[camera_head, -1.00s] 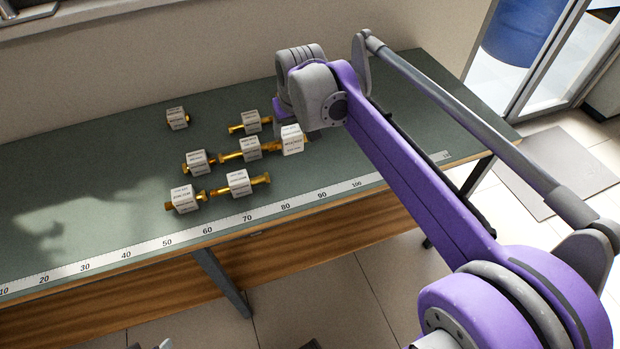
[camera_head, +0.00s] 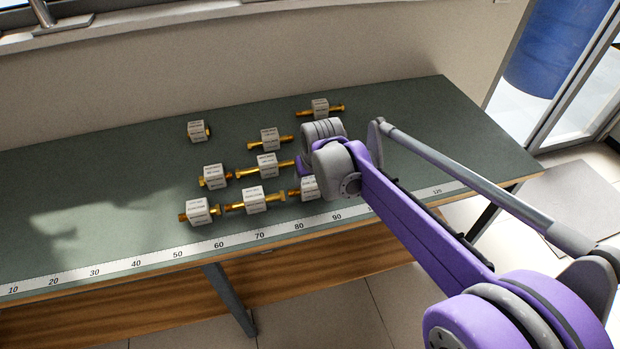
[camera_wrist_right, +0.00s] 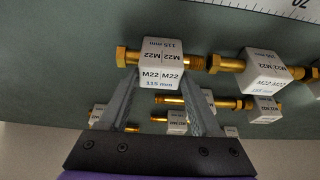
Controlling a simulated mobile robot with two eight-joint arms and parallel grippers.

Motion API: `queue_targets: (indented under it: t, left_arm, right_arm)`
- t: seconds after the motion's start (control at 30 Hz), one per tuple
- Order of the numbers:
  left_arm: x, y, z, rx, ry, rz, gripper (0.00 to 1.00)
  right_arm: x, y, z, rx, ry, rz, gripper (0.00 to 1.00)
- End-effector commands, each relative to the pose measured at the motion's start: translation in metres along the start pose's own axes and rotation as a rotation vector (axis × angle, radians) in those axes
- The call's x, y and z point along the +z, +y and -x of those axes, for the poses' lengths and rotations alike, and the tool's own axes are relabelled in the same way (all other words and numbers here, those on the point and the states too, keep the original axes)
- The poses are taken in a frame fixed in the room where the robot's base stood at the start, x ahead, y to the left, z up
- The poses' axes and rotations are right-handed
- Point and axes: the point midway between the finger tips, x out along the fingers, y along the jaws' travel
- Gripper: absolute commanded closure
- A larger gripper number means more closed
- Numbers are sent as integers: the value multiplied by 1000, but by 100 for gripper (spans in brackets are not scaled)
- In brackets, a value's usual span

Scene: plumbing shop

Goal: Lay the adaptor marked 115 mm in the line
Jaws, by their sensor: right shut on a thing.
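The adaptor marked 115 mm (camera_wrist_right: 162,66) is a white block reading M22 M22, with brass ends. My right gripper (camera_wrist_right: 160,84) is shut on its block in the right wrist view. In the head view the held adaptor (camera_head: 308,188) is partly hidden by my right wrist, right of the front row. That row has a middle adaptor (camera_head: 255,200) and a left adaptor (camera_head: 198,212), roughly end to end. The middle one also shows in the right wrist view (camera_wrist_right: 268,74), close to the held one's end; I cannot tell whether they touch. My left gripper is out of view.
More adaptors lie behind: a short one (camera_head: 196,131), two in the second row (camera_head: 215,176) (camera_head: 267,165), one further back (camera_head: 269,139) and one at the back right (camera_head: 320,109). A ruler strip (camera_head: 137,264) runs along the front of the green bench (camera_head: 90,200). The bench's left is clear.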

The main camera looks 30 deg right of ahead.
Motion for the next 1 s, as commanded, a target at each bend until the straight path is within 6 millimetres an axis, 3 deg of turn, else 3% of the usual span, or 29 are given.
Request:
queue_targets:
  t: [0.2, 0.23, 0.37, 0.77, 1.0]
  left_arm:
    - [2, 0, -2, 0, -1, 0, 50]
    - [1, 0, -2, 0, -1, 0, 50]
    - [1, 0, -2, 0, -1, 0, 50]
    - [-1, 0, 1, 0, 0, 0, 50]
    - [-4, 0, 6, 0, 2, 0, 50]
  right_arm:
    - [2, 0, -4, 0, 0, 0, 99]
    - [1, 0, -3, 0, 0, 0, 30]
    - [1, 0, -3, 0, 0, 0, 7]
    - [0, 0, 5, 0, 0, 0, 6]
    - [0, 0, 50, 0, 0, 0, 6]
